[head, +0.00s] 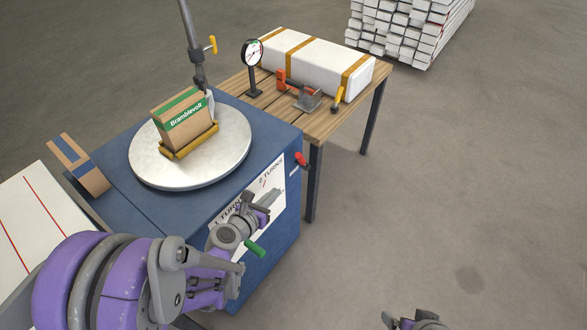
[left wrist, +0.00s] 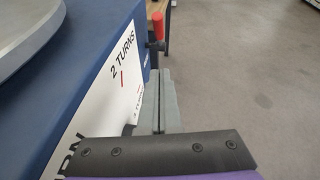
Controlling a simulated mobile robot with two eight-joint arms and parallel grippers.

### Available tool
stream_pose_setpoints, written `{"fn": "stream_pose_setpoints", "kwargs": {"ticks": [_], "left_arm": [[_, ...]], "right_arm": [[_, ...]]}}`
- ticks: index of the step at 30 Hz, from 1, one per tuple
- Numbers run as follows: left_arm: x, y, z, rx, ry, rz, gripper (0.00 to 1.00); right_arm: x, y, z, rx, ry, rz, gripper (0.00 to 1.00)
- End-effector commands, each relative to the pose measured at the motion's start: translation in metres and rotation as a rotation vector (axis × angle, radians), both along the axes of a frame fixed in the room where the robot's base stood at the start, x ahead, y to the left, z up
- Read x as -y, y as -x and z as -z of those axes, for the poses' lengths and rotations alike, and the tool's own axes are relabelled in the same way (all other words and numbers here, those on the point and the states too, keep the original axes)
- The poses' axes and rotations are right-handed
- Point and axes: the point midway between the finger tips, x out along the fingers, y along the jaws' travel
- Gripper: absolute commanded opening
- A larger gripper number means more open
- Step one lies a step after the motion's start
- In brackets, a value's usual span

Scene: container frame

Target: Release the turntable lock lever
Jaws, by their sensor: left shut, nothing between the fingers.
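The lock lever has a red grip (head: 301,159) at the upper right corner of the blue turntable cabinet (head: 125,215). In the left wrist view the red grip (left wrist: 158,25) stands upright on a dark pivot, just beyond the fingertips. The round pale turntable (head: 160,165) sits on top of the cabinet. My left gripper (head: 274,194) is in front of the cabinet's white label, below the lever and apart from it. Its grey fingers (left wrist: 160,78) are shut and empty. Part of my right arm (head: 415,320) shows at the bottom edge; its fingers cannot be made out.
A Bramblevolt box (head: 182,115) stands on a yellow holder on the turntable. A green handle (head: 254,249) is close to my left wrist. A wooden table (head: 320,124) behind holds a dial gauge (head: 253,55) and a white strapped package (head: 315,60). Floor at right is clear.

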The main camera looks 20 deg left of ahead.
Motion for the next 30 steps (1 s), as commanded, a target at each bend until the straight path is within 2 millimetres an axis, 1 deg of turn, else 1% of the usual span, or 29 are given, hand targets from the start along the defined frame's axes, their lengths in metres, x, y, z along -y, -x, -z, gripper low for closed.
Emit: {"fn": "stream_pose_setpoints", "kwargs": {"ticks": [5,8,18,19,21,24,30], "left_arm": [[0.002,-0.011,0.005,-0.001,-0.001,0.001,0.0],[0.006,-0.026,0.011,-0.001,-0.001,0.003,0.0],[0.019,-0.092,0.036,-0.001,-0.001,0.003,0.0],[0.021,-0.097,0.036,-0.001,-0.001,0.003,0.0],[0.022,-0.107,0.028,0.0,-0.002,0.003,0.0],[0.023,-0.118,0.023,0.0,-0.003,0.002,0.0],[0.024,-0.128,0.018,0.0,-0.002,0.001,0.0]], "right_arm": [[0.0,0.0,0.002,-0.001,0.0,0.0,1.0],[0.0,0.0,0.005,-0.002,0.0,0.0,1.0],[0.0,-0.001,0.015,-0.005,0.0,0.0,1.0],[0.0,-0.001,0.015,-0.005,0.0,0.0,1.0],[0.0,-0.001,0.013,-0.004,0.0,0.0,1.0],[0.0,-0.001,0.012,-0.004,0.0,0.0,1.0],[0.0,-0.001,0.012,-0.004,0.0,0.0,1.0]]}}
